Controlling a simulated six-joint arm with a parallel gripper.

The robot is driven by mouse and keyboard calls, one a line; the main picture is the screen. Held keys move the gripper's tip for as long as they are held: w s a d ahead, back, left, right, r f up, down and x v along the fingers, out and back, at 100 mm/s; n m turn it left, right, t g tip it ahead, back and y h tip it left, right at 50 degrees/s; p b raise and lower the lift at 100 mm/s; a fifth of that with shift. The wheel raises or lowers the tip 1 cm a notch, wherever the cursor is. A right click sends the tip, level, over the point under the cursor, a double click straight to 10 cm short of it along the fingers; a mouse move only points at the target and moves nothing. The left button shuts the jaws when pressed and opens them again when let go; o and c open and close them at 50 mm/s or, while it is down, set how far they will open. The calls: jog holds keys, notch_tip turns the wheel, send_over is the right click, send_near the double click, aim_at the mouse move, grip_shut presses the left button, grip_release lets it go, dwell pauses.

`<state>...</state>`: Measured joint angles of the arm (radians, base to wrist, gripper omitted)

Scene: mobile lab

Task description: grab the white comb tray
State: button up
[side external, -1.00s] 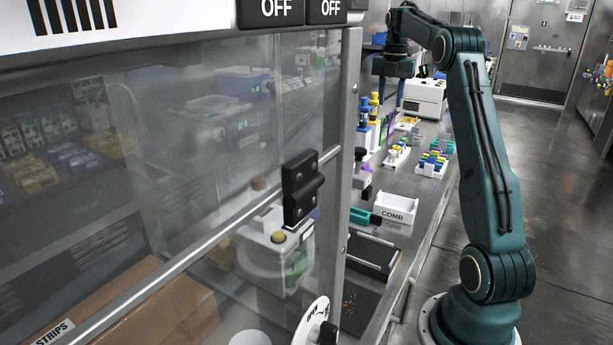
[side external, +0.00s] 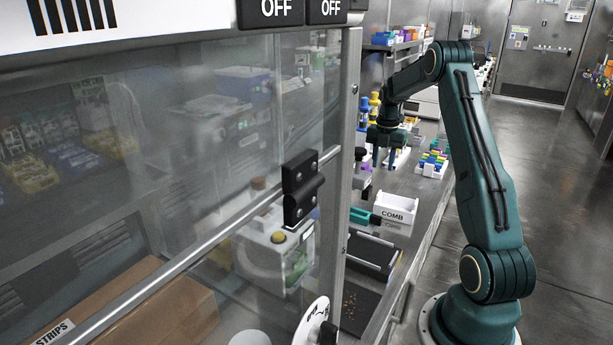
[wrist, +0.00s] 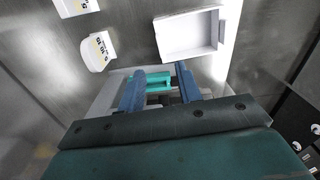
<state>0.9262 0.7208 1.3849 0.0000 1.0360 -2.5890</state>
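The white comb tray (side external: 397,217), an open box marked COMB on its front, stands on the bench in the side view. In the wrist view the same white tray (wrist: 190,37) lies at the top, empty inside, ahead of my fingertips. My gripper (side external: 383,160) hangs above the bench, behind the tray and apart from it. In the wrist view the blue fingers of my gripper (wrist: 158,82) are spread with a gap between them. A teal piece (wrist: 158,84) shows in that gap, lower down. I cannot tell its exact distance from the fingers.
A teal object (side external: 360,215) lies left of the tray. A rack of coloured tubes (side external: 432,164) stands farther back. A dark flat device (side external: 374,254) lies in front. Small white labelled pieces (wrist: 97,51) show in the wrist view. A glass-fronted cabinet fills the left.

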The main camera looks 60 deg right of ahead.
aim_at(380, 193)
jog(key=shift+f, duration=4.35)
jog(key=shift+f, duration=0.1)
jog(key=shift+f, duration=2.5)
grip_shut()
